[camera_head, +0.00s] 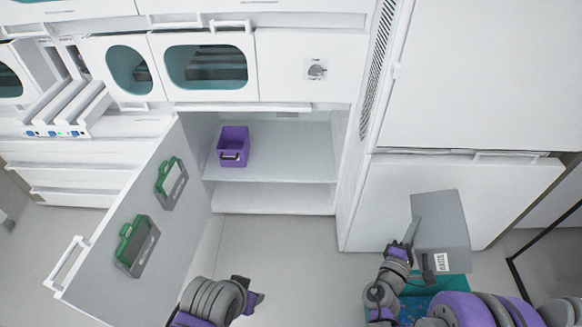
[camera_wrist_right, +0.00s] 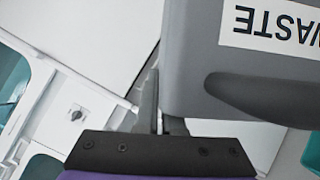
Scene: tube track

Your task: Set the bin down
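A grey bin (camera_head: 443,222) with a white label is at the right in the head view, held tilted above the floor in front of a white cabinet. In the wrist view the bin (camera_wrist_right: 225,85) fills the upper right, and its label reads WASTE upside down. My right gripper (camera_head: 415,256) is at the bin's lower left side and appears shut on it; its fingers (camera_wrist_right: 163,115) lie close together by the bin's edge, partly hidden by it. My left gripper (camera_head: 250,295) is at the bottom centre, away from the bin; its finger opening is unclear.
A teal container (camera_head: 452,281) with blue contents stands under the grey bin. A purple bin (camera_head: 233,147) sits on the upper shelf of an open cabinet (camera_head: 285,150). Its open door (camera_head: 140,205) carries green-topped holders at the left. Floor (camera_head: 300,265) is free between my arms.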

